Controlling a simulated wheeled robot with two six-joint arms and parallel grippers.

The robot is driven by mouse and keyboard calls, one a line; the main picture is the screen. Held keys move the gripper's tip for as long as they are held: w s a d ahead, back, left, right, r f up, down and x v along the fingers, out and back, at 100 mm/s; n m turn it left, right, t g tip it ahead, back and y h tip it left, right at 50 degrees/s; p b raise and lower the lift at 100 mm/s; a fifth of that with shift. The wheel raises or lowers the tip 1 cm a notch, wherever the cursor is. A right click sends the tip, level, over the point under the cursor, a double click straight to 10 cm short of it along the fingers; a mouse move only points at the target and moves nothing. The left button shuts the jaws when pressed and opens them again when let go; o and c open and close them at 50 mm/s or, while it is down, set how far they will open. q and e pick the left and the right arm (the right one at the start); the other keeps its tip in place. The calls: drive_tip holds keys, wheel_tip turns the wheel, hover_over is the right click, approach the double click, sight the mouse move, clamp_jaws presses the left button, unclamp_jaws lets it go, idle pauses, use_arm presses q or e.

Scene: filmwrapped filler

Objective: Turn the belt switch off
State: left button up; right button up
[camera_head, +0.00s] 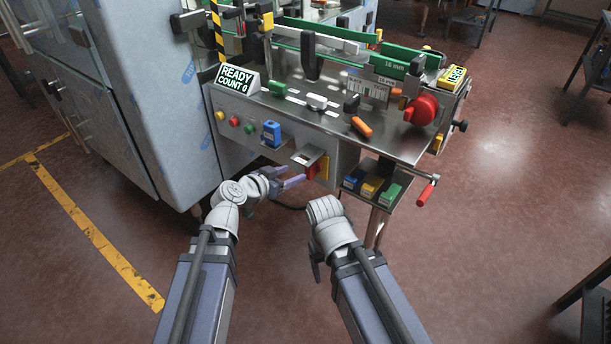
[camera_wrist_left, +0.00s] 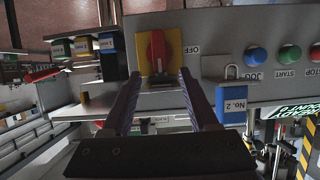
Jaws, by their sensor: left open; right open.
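The belt switch is a red rotary knob (camera_wrist_left: 157,48) on a yellow plate, set in the grey front panel. Its handle stands upright in the left wrist view, with the word OFF to the right of the plate. In the head view the red knob (camera_head: 312,172) is small and partly behind my left gripper's tips. My left gripper (camera_head: 297,180) is open in front of it; in the left wrist view its two fingers (camera_wrist_left: 157,76) point at the knob from either side, with no clear contact visible. My right gripper (camera_head: 316,258) hangs low in front of the machine, its fingers mostly hidden.
A blue No. 2 padlock-like tag (camera_wrist_left: 232,103) hangs beside the switch. Push buttons (camera_head: 235,121) sit on the panel to the left. A small tray with coloured boxes (camera_head: 370,187) and a red crank handle (camera_head: 427,190) stick out at right. Floor in front is clear.

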sight(306, 169)
use_arm(q)
drive_tip(key=b+x, duration=0.3)
drive_tip(key=x, duration=0.5)
drive_tip(key=shift+s, duration=0.1)
drive_tip(key=shift+c, duration=0.2)
clamp_jaws()
idle(0.3)
